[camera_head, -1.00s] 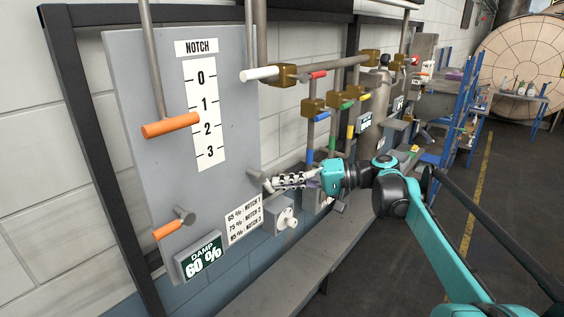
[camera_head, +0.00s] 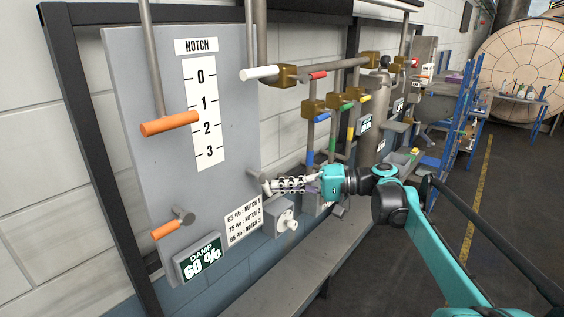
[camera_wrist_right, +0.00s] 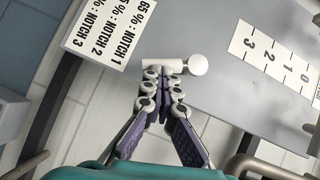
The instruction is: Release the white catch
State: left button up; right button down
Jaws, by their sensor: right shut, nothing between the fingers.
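The white catch (camera_head: 264,180) is a small pale peg with a rounded head at the lower right edge of the grey notch panel (camera_head: 130,110). In the right wrist view the catch (camera_wrist_right: 198,65) shows as a white ball on a short rod lying across the fingertips. My right gripper (camera_head: 274,186) is shut and empty, its tips right at the rod. In the wrist view its fingertips (camera_wrist_right: 163,76) are close together just below the rod; whether they touch it I cannot tell. My left gripper is out of view.
An orange lever handle (camera_head: 170,124) hangs before the notch scale; a smaller orange handle (camera_head: 166,230) is below. A damp sign (camera_head: 199,258) reads 60 %. Pipes with coloured valve handles (camera_head: 321,117) stand beyond.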

jog(key=shift+s+a+f+m+y+b, duration=0.25)
jog(key=shift+f+m+y+b, duration=0.1)
jog(key=shift+m+y+b, duration=0.3)
dwell(1.4)
jog(key=shift+s+a+f+b, duration=0.1)
jog(key=shift+s+f+b, duration=0.1)
jog(key=shift+b, duration=0.1)
dwell(3.3)
jog(key=shift+r, duration=0.1)
